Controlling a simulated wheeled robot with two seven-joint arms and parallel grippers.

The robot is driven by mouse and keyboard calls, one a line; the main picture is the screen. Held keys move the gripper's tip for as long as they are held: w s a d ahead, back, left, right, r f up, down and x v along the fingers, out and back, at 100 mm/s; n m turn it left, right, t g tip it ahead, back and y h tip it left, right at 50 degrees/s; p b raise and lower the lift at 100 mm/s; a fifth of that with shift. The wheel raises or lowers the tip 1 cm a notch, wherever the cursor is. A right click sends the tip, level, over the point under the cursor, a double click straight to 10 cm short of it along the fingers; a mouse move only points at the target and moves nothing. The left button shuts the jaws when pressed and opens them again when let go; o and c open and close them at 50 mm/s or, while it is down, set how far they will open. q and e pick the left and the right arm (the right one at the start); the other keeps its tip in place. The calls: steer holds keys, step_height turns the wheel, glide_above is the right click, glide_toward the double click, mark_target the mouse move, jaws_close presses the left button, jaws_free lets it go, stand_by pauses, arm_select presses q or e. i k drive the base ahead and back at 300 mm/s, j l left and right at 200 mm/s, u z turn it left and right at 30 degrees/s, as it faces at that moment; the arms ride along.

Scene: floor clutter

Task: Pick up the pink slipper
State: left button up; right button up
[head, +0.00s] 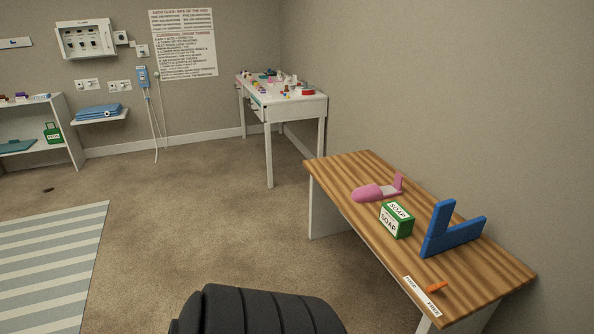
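The pink slipper (367,194) lies on the wooden table (345,167) at the right, towards its far half. Its rounded pink toe points left, and an upright pink part rises at its right end. A green and white soap box (397,220) stands just in front of it, close to it; I cannot tell if they touch. Neither of my grippers is in view.
A blue L-shaped object (450,234) stands on the wooden table near the soap. A small orange item (436,287) and a white label strip (421,296) lie at its near end. A cluttered white table (290,104) stands behind.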

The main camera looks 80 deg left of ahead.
mark_target(369, 193)
steer(key=u, duration=2.05)
steer(key=z, duration=4.45)
steer(key=k+j+u, duration=0.85)
steer(key=j, duration=0.35)
steer(key=k+j+u, duration=0.3)
steer(key=j, duration=0.2)
steer(key=k+j+u, duration=0.25)
steer(key=j, duration=0.3)
steer(key=j+u, duration=0.3)
steer(key=j, duration=0.25)
steer(key=j+u, duration=0.25)
steer(key=j, duration=0.35)
steer(key=j+u, duration=0.3)
steer(key=j, duration=0.3)
